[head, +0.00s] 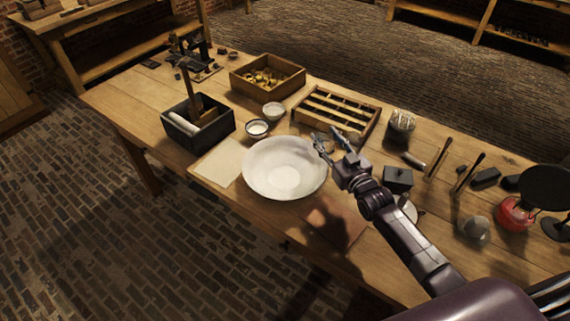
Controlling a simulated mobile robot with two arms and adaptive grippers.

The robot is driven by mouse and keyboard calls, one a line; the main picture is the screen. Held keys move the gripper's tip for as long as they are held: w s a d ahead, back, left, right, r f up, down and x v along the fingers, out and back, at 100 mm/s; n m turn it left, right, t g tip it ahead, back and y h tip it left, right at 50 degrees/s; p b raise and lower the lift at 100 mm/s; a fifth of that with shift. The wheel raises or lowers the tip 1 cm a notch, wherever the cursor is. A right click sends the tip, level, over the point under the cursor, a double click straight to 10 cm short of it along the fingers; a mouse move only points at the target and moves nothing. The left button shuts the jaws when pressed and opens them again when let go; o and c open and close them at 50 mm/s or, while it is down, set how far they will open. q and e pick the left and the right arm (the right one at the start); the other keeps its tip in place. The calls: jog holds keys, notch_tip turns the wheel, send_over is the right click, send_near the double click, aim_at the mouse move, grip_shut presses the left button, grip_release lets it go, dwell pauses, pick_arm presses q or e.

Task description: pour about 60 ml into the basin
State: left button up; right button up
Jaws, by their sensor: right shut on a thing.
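The basin (259,184) is a wide white bowl near the table's front edge, upright. Whether liquid is in it I cannot tell. My right gripper (325,147) is at the basin's right rim, with its fingers above or just beside the rim. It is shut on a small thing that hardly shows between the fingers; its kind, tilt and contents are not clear. No stream of liquid is visible. My left gripper is out of view.
Two small bowls (274,110) stand behind the basin. A slatted wooden rack (345,107), a wooden box (245,86) and a dark box (213,131) surround them. A pale sheet (217,166) lies left of the basin. A red burner (514,216) and small tools crowd the right.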

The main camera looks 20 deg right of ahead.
jog(key=shift+s+d+r+m+p, duration=0.15)
jog(key=shift+r+m+p, duration=0.3)
jog(key=shift+r, duration=0.7)
dwell(1.8)
